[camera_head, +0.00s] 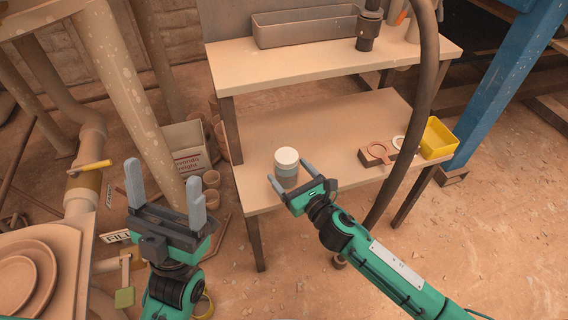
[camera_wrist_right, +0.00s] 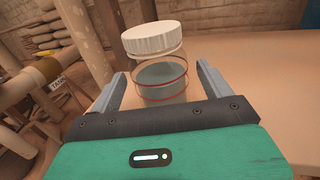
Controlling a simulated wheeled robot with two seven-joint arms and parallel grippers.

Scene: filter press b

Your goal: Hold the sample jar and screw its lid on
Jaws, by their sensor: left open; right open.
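The sample jar (camera_head: 287,176) stands upright near the left front corner of the lower shelf of the bench. It is clear with grey-blue contents, and it also shows in the right wrist view (camera_wrist_right: 161,80). A white ribbed lid (camera_head: 287,157) sits on top of the jar; in the right wrist view the lid (camera_wrist_right: 151,38) looks slightly tilted, and I cannot tell whether it is threaded. My right gripper (camera_head: 292,182) is open, with its fingers on either side of the jar; contact is not visible. My left gripper (camera_head: 166,186) is open and empty, left of the bench, fingers pointing up.
The bench's lower shelf (camera_head: 330,130) has free room behind the jar. A thick dark hose (camera_head: 419,95) hangs in front of the bench. A cardboard box (camera_head: 186,147) and pots stand left.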

